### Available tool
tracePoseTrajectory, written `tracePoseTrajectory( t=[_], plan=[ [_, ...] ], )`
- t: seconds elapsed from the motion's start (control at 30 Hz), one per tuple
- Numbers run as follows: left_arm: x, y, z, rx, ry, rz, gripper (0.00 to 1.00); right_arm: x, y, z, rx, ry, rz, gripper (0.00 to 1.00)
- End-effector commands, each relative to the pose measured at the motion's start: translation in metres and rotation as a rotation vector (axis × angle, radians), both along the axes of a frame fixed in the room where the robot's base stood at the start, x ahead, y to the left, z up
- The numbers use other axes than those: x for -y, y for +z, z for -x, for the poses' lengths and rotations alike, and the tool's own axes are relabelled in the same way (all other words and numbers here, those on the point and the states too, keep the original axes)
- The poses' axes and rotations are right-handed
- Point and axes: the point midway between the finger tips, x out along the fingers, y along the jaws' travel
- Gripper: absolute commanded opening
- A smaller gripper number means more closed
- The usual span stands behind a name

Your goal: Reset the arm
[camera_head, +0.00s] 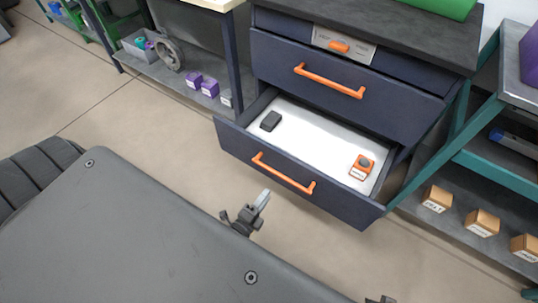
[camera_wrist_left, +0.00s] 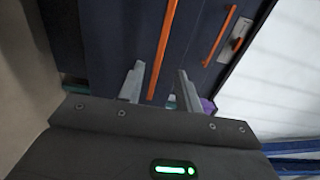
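My left gripper (camera_head: 262,199) is in front of the open lower drawer (camera_head: 345,208), below its orange handle (camera_head: 281,174) in the head view. In the left wrist view the two grey fingers of my left gripper (camera_wrist_left: 160,88) stand apart with nothing held between them. An orange handle (camera_wrist_left: 163,50) shows beyond the fingers there, against the dark drawer front. I cannot tell the exact gap, but the fingers do not appear closed on the handle.
The open drawer holds a black block (camera_head: 271,121) and an orange item (camera_head: 361,167). The upper drawer (camera_head: 335,95) is shut. A teal-framed shelf (camera_head: 467,225) with small boxes stands at right. Bare floor (camera_head: 120,125) lies at left.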

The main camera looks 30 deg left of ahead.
Motion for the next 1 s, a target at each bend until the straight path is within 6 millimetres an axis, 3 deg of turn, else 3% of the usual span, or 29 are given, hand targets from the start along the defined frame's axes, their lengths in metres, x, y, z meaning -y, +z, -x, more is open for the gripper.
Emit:
tracePoseTrajectory(
  t=[0.63, 0.87, 1.0],
  plan=[
    [-0.001, -0.002, 0.002, -0.014, 0.005, 0.040, 0.35, 0.002, -0.003, 0.008, -0.019, -0.004, 0.004, 0.00],
    [0.003, -0.059, 0.000, -0.410, 0.133, 0.467, 0.35, 0.001, -0.002, 0.007, -0.015, -0.002, 0.002, 0.00],
    [0.009, -0.086, 0.015, -0.718, 0.332, 0.784, 0.35, 0.001, -0.002, 0.006, -0.014, -0.002, 0.001, 0.00]
  ],
)
